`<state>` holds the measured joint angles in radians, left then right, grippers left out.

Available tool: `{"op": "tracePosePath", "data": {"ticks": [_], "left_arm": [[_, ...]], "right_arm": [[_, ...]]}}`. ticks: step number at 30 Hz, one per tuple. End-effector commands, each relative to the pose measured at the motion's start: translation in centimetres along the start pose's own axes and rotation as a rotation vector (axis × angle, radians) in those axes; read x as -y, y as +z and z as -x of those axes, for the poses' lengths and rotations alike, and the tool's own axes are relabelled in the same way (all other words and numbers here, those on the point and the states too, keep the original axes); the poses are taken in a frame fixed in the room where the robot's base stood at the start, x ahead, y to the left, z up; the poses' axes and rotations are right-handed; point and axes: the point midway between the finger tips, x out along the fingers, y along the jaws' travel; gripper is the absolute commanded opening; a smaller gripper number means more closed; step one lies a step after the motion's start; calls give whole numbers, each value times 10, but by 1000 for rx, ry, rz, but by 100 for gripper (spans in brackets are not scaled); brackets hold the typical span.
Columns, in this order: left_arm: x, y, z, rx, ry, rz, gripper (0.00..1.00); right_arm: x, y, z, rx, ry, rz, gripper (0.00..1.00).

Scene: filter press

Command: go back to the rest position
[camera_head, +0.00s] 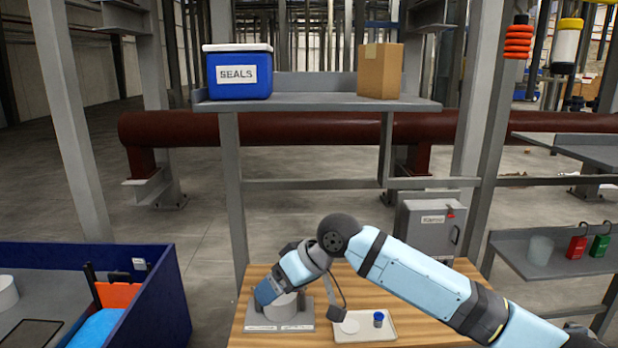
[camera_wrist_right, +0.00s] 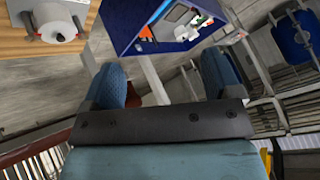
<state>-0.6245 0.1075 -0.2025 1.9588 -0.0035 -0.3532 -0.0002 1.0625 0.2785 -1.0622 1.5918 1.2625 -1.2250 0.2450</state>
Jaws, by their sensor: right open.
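My right arm reaches in from the lower right of the head view over the wooden table (camera_head: 420,337). My right gripper (camera_head: 268,291) shows side-on there, overlapping the grey fixture (camera_head: 262,326) with a pale cylinder (camera_head: 284,306). In the right wrist view the gripper (camera_wrist_right: 163,82) has its two blue fingers wide apart with nothing between them. The pale cylinder (camera_wrist_right: 55,22) shows there at the upper left, away from the fingers. My left gripper is in neither view.
A white tray (camera_head: 385,335) with a white disc (camera_head: 350,326) and a blue-capped vial (camera_head: 378,318) lies right of the fixture. A blue bin (camera_head: 165,290) stands left of the table. A shelf (camera_head: 320,102) holds a blue SEALS box (camera_head: 238,75) and a carton (camera_head: 380,72).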

Motion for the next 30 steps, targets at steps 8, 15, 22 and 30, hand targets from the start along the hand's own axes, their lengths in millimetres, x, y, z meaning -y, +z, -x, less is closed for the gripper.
{"op": "tracePosePath", "data": {"ticks": [8,15,22,30], "left_arm": [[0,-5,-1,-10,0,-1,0],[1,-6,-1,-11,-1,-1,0],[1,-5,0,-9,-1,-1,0],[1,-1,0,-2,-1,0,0]], "right_arm": [[-7,66,-70,-251,-36,-90,84],[-24,140,-104,-439,45,-194,84],[-43,238,-119,-555,210,-291,84],[-50,385,-113,-572,483,-345,84]]}}
